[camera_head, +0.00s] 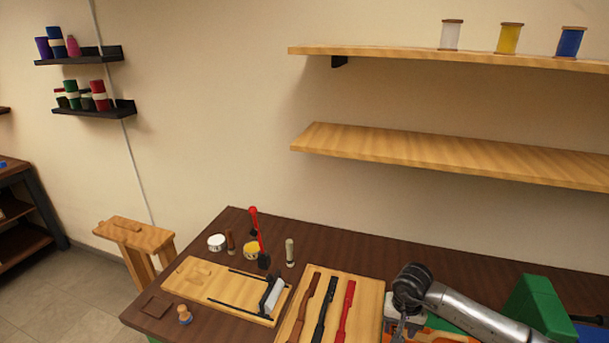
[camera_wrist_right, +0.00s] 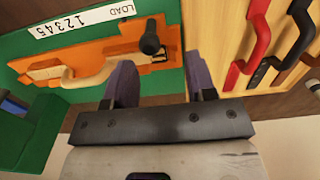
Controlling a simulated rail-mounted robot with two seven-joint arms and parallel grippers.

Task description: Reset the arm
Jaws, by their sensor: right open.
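My right arm comes in from the right in the head view, and its gripper (camera_head: 402,326) points down at the table's front, mostly cut off by the lower edge. In the right wrist view the gripper (camera_wrist_right: 160,80) is open, with its two dark fingers apart and nothing visible between them. Beyond the fingers is a green and orange fixture (camera_wrist_right: 110,52) with a white label reading LOAD and 1 to 5. A black knob (camera_wrist_right: 150,40) and a tan curved arm (camera_wrist_right: 78,76) are on its orange face. Whether a finger touches the fixture I cannot tell. My left gripper is out of view.
A wooden board (camera_head: 368,290) with brown, black and red straps lies left of my right gripper. A green block (camera_head: 540,305) is at right. Shelves (camera_head: 450,152) hang above the table.

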